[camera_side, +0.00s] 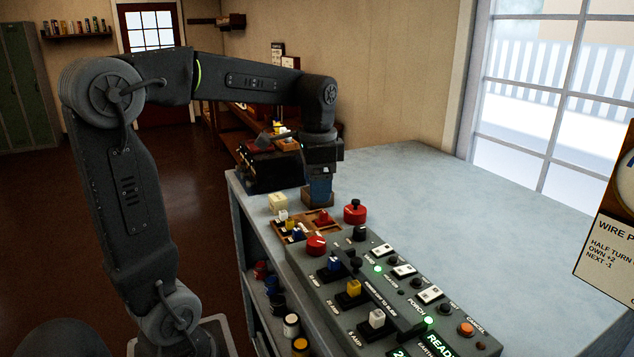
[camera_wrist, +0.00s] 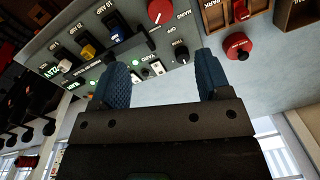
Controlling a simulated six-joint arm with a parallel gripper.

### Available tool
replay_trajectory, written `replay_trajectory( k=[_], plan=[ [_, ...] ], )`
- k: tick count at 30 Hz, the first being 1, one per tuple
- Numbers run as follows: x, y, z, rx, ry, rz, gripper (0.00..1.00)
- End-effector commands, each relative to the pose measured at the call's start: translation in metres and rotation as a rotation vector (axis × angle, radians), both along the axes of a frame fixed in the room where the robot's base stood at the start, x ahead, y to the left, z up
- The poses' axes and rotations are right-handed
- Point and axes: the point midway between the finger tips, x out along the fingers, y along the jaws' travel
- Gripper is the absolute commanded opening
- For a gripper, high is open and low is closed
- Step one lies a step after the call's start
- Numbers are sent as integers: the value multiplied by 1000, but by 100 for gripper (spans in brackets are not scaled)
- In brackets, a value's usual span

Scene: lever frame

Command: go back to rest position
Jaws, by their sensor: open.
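My gripper (camera_side: 318,188) hangs pointing down over the far left part of the table, above or just beside a small wooden box. In the wrist view its two blue fingers (camera_wrist: 163,72) stand apart with nothing held between them. The grey control panel (camera_side: 400,300) lies in front of it on the table, with blue, yellow and white levers and a red knob (camera_side: 316,244). The panel also shows upside down in the wrist view (camera_wrist: 105,75). The side view does not show the gap between the fingertips.
A red round-topped object (camera_side: 354,213) stands right of my gripper. A wooden tray (camera_side: 291,238) with small coloured pieces lies to the front left, beside a cream block (camera_side: 278,203). A dark bin (camera_side: 272,172) is behind.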

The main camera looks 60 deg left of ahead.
Motion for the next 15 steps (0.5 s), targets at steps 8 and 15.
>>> replay_trajectory(
  k=[8, 15],
  plan=[
    [0, 0, 0, 1, -1, 0, 71],
    [-21, -45, 0, 20, -115, 48, 71]
  ],
)
